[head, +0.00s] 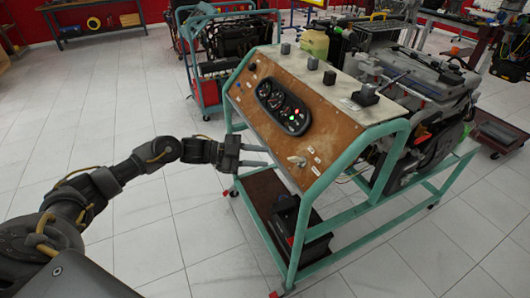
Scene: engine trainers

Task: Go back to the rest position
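My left arm comes in from the lower left and reaches toward the middle of the head view. My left gripper (267,157) is at its end, in front of the left side of the engine trainer's tan control panel (270,112). Its two thin fingers show apart, with nothing seen between them. Whether the fingertips touch the panel cannot be told. My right gripper is not in view.
The trainer's green wheeled frame (330,178) stands close, with a dark lower shelf (262,190) and an engine (430,85) behind the panel. A second trainer (238,38) and a workbench (95,22) stand farther back. The tiled floor at left is clear.

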